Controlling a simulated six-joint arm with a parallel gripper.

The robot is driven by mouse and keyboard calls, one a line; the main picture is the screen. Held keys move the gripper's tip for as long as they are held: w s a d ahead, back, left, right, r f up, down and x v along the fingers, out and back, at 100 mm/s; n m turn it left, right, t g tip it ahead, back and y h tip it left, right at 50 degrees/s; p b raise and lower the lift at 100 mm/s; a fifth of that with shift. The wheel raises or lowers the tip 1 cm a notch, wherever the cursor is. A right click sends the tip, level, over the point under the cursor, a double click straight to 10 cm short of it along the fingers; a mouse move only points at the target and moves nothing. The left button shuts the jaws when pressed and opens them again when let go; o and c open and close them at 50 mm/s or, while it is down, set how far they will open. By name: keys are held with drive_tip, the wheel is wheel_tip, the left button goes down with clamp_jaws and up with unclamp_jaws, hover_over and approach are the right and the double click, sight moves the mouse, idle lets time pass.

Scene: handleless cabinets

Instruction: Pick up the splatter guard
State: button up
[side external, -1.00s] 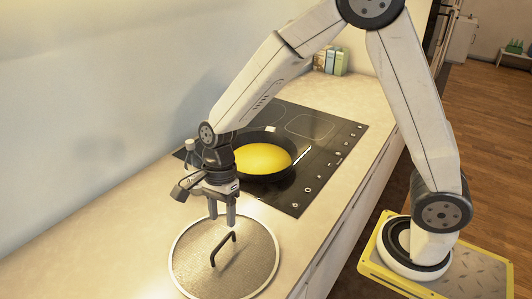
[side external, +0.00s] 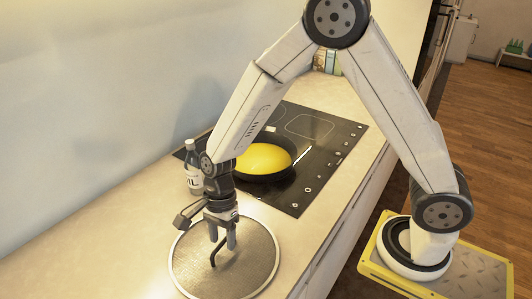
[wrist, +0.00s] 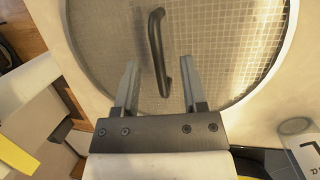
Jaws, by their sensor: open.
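The splatter guard (side external: 254,268) is a round mesh disc with a pale rim and a black arched handle (side external: 213,258). It lies flat on the counter in the lower part of the side view. In the wrist view the mesh (wrist: 215,40) fills the upper part, with the handle (wrist: 156,45) running up the middle. My gripper (side external: 221,243) is open and points down over the guard, close to the handle. In the wrist view the lower end of the handle shows between the two fingers of my gripper (wrist: 160,80). Nothing is held.
A black pan with yellow food (side external: 265,158) sits on the dark cooktop (side external: 312,147) behind the guard. A labelled bottle (side external: 193,165) stands near the wall, close to my wrist. The counter (side external: 110,240) is clear to the guard's left.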

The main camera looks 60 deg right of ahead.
drive_tip(key=shift+x, duration=0.9)
drive_tip(key=shift+c, duration=0.2)
clamp_jaws()
